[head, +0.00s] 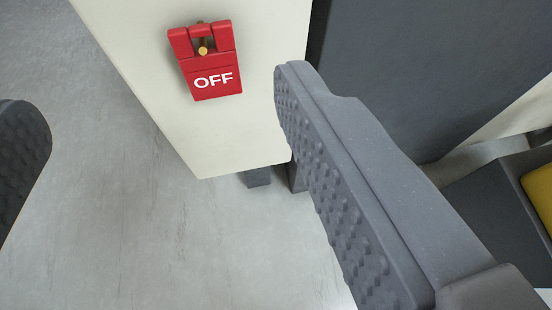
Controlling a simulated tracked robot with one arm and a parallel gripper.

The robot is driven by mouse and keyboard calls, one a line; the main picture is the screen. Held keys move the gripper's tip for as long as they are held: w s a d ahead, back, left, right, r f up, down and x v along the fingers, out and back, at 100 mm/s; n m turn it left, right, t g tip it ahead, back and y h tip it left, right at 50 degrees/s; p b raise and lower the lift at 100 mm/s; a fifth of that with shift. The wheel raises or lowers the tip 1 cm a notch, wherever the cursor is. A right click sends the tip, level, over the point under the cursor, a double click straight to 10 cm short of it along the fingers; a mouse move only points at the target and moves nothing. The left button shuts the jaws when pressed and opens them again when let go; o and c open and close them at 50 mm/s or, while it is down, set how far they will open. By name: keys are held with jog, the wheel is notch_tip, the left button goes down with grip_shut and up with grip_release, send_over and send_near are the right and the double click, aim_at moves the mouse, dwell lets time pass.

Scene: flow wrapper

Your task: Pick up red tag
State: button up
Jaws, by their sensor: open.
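The red tag (213,82) carries the white word OFF and hangs on a small brass-coloured peg (203,47) on a cream panel. It is slightly tilted and lies in the upper middle of the head view. My gripper (160,95) is open, with one grey textured finger at the left edge and the other at centre right. In the picture the tag lies between the two fingers, nearer the right one. Neither finger appears to touch it, though the depth between them is hard to tell.
The cream panel (150,70) ends in a lower edge above a grey floor (90,200). A dark grey panel (400,70) stands at the upper right. A dark box-like part with a yellow piece (540,192) is at the right edge. Open floor shows at lower left.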

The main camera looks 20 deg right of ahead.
notch_tip(320, 180, down, 3)
jog(key=s, duration=0.2)
jog(key=b, duration=0.2)
send_near(208, 62)
jog(key=x, duration=0.4)
jog(key=shift+n, duration=0.3)
jog(key=b+x, duration=0.1)
jog(key=x, duration=0.3)
jog(key=shift+w+f, duration=0.1)
jog(key=c, duration=1)
